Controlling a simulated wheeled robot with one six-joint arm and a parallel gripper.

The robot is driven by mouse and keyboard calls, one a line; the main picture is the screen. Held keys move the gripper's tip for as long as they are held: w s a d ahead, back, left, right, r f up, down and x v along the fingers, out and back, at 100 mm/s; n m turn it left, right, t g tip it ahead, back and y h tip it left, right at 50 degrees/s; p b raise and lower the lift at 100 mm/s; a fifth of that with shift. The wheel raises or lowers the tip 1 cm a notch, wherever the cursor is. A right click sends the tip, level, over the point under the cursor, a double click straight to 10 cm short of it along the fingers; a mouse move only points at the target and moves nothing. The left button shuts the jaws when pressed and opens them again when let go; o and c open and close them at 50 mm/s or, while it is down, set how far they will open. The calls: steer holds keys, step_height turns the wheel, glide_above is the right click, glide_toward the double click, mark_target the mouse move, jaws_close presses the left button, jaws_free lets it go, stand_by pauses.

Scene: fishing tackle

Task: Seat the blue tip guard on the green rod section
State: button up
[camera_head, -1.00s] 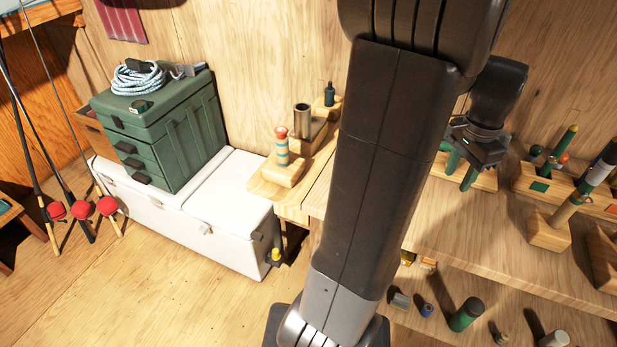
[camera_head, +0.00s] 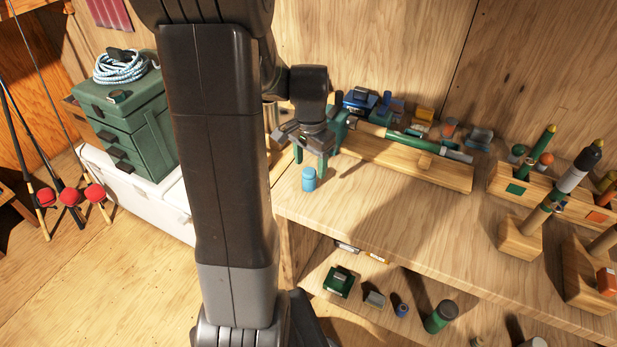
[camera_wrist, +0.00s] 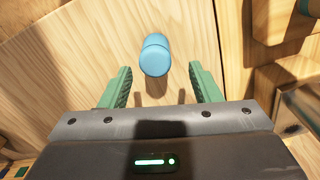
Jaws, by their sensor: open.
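The blue tip guard (camera_head: 309,179) is a short cylinder standing on the workbench near its front left edge. In the wrist view the tip guard (camera_wrist: 155,56) shows beyond and between the two green fingers, apart from both. My gripper (camera_head: 311,162) is open and empty, pointing down just above and behind the guard; it also fills the lower wrist view (camera_wrist: 160,80). A green rod section (camera_head: 405,139) with a tan part and a grey end lies along a wooden cradle (camera_head: 440,176) to the right.
Several small boxes and parts stand behind the cradle, including a blue box (camera_head: 360,100). Rod pieces stand upright in wooden blocks (camera_head: 521,238) at the right. The bench front between guard and blocks is clear. A lower shelf holds a green cylinder (camera_head: 440,316).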

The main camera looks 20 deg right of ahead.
mark_target(309, 170)
steer(key=f, duration=0.3)
steer(key=shift+s+a+f, duration=0.25)
steer(key=shift+s+f, duration=0.1)
steer(key=shift+s, duration=0.05)
steer(key=shift+f, duration=0.65)
steer(key=shift+c, duration=0.3)
steer(key=c, duration=1)
